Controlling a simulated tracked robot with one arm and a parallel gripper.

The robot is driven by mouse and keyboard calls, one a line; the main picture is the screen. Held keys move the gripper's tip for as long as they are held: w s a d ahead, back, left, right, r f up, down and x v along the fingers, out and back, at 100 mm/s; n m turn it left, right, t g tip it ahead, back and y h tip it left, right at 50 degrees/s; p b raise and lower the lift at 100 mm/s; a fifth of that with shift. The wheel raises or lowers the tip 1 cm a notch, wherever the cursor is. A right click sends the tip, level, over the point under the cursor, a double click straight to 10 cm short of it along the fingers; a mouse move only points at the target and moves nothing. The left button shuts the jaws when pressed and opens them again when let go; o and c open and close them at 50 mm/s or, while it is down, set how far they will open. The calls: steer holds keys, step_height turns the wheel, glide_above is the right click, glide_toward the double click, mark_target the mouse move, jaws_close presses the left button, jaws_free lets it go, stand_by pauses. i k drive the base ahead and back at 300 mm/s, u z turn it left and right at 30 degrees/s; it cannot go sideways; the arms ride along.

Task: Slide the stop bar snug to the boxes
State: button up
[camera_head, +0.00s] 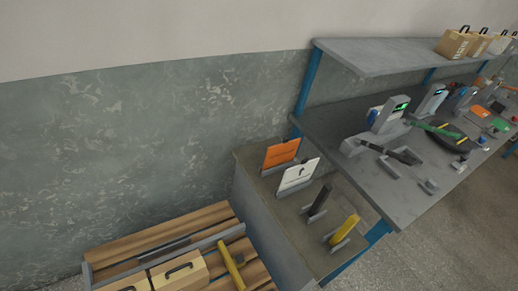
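A yellow bar (231,265), which looks like the stop bar, lies across a wooden slatted rack (150,240) at the bottom left. Two tan boxes with dark handles stand on the rack to its left: the nearer-to-bar box (190,278) and another box (128,284) at the frame's bottom edge. A narrow strip of wood shows between the bar and the nearer box, so they look apart. The lower ends of the bar and boxes are cut off by the frame. My gripper is not in view.
A grey rail (205,244) runs along the rack behind the boxes. To the right, a low grey bench (268,208) holds orange and white cards and black and yellow upright pieces. A long grey workbench (385,195) with tools stands beyond, under a shelf (390,55).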

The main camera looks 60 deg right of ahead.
mark_target(238, 263)
steer(key=z, duration=1.3)
steer(key=k, duration=0.35)
steer(key=u, duration=0.25)
